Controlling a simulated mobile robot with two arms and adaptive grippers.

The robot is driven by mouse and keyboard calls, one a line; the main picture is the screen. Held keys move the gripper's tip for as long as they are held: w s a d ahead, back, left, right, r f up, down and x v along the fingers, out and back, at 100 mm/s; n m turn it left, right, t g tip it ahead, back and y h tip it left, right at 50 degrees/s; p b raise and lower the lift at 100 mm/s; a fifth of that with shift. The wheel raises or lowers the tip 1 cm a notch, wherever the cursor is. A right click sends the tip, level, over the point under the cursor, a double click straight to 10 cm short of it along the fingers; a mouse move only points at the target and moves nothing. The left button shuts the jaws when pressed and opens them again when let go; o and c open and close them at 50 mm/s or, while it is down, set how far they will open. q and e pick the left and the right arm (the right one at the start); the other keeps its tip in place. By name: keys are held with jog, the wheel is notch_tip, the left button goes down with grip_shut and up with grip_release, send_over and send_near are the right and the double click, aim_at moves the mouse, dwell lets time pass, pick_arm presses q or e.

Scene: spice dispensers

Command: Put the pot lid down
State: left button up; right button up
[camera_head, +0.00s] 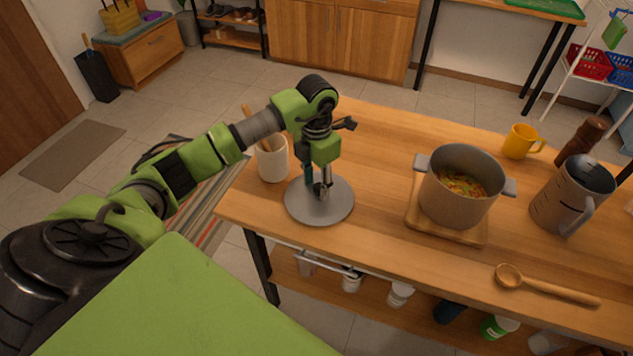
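The grey round pot lid (336,211) is level at the left end of the wooden table (375,150). It lies on the tabletop or just above it; I cannot tell which. My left gripper (322,187) points down at the lid's middle, its fingers closed around the knob, which they mostly hide. The grey pot (455,205) stands open on a wooden board (425,228) to the right, with colourful food (460,185) inside. My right gripper is not in view.
A white utensil holder (272,162) stands just left of the lid. A wooden ladle (548,287) lies at the front right. A yellow mug (520,141), a grey pitcher (570,195) and a pepper mill (582,138) stand at the right. Bare tabletop lies between lid and pot.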

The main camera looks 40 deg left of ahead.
aim_at(316, 183)
pick_arm(q)
jog(key=shift+r, duration=0.45)
notch_tip(316, 183, up, 11)
jog(key=b, duration=0.1)
jog(key=shift+r, duration=0.2)
jog(key=shift+f, duration=0.1)
